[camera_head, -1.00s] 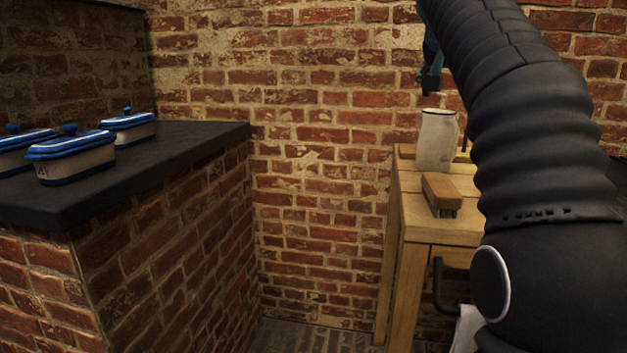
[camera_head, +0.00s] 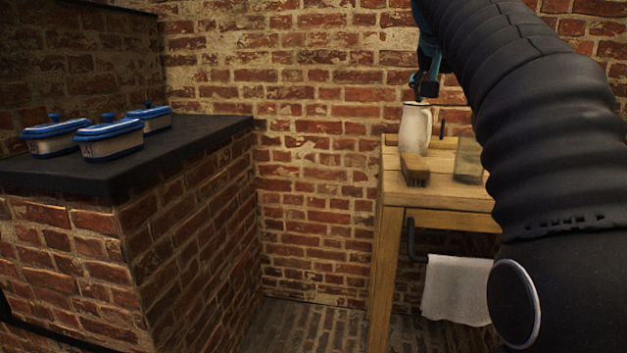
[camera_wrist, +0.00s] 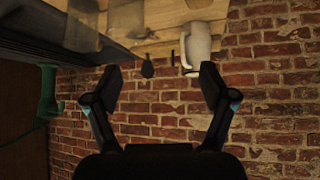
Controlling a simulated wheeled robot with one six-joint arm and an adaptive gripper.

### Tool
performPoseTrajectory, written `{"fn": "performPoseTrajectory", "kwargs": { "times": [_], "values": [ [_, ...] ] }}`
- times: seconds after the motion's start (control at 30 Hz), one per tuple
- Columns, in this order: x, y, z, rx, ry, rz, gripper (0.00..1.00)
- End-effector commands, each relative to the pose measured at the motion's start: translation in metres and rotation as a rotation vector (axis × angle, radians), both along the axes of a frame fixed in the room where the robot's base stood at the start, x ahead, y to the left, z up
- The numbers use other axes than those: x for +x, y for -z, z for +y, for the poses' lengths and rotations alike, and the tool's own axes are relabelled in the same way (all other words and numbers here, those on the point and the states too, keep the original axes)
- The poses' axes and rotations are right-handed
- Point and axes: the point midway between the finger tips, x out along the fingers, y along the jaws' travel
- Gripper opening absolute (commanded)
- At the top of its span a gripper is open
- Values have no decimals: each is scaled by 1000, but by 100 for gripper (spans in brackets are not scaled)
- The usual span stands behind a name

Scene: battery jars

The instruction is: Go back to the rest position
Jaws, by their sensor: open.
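My gripper (camera_head: 426,82) hangs at the upper right in the head view, in front of the brick wall and near the top of a white pitcher. In the wrist view my gripper (camera_wrist: 160,82) has its two fingers spread wide with nothing between them. The white pitcher (camera_head: 414,130) stands upright on a wooden table (camera_head: 441,200). It also shows beyond the fingers in the wrist view (camera_wrist: 198,48). I cannot tell the exact gap between gripper and pitcher. My dark arm covers the right side of the head view.
A brush-like wooden block (camera_head: 414,167) and a glassy container (camera_head: 468,160) sit on the table. A white towel (camera_head: 456,290) hangs from its front rail. Blue-lidded jars (camera_head: 108,139) stand on a dark counter (camera_head: 190,150) at left. Floor (camera_head: 310,325) between is clear.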

Motion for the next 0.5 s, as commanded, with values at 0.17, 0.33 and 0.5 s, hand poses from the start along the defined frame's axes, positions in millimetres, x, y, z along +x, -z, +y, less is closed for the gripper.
{"fn": "performPoseTrajectory", "kwargs": {
  "times": [0.17, 0.33, 0.5],
  "values": [
    [-14, 11, 4, -2, -38, 24, 83],
    [-33, 28, 11, -3, -88, 52, 83],
    [-66, 59, 22, 1, -164, 93, 83]
  ]
}}
